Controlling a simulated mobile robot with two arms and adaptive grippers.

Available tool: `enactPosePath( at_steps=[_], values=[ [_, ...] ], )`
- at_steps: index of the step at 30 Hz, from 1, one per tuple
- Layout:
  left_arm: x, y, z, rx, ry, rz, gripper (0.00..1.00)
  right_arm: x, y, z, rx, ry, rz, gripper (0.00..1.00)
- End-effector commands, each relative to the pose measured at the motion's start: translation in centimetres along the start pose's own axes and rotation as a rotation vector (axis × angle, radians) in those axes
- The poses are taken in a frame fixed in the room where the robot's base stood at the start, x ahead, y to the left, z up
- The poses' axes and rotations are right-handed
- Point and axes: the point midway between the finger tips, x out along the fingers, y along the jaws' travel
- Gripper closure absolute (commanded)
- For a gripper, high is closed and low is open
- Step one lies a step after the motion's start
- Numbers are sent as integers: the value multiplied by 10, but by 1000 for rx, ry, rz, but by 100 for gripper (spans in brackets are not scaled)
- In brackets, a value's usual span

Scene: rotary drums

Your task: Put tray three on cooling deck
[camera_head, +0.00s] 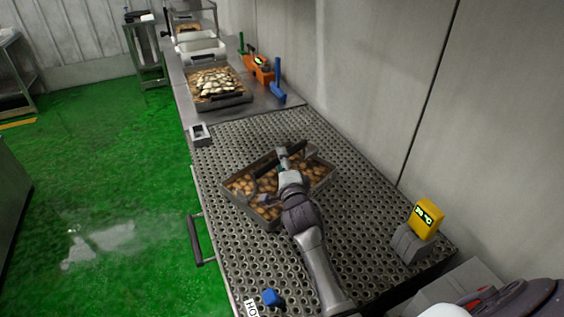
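A dark metal tray (246,207) filled with brown, rounded pieces sits on the perforated metal deck (343,214), slightly turned. No number is readable on it, so I cannot tell whether it is tray three. My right gripper (280,163) is over the tray, near a dark bar at its far side. The arm covers part of the tray. The view is too small to tell whether the fingers are open or shut, or whether they touch the tray. My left gripper is not in view.
A second tray (222,103) with pale-topped contents stands on the counter behind. A yellow temperature display (426,218) stands at the deck's right edge. A wall bounds the right; green floor (110,200) lies open left.

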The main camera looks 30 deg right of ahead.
Motion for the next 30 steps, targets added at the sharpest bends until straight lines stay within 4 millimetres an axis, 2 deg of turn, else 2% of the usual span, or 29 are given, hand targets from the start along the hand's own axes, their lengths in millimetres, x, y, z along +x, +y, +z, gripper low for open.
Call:
enactPosePath(
  at_steps=[8, 11, 24, 30],
  values=[
    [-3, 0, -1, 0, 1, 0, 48, 0, -4, 0, -1, 0, -1, 51],
    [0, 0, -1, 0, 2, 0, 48, -10, 0, 0, 1, 0, 0, 51],
    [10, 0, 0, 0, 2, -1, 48, -97, 0, 0, 2, 1, 1, 51],
    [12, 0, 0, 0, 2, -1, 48, -117, -1, 0, 0, 1, 0, 51]
  ],
)
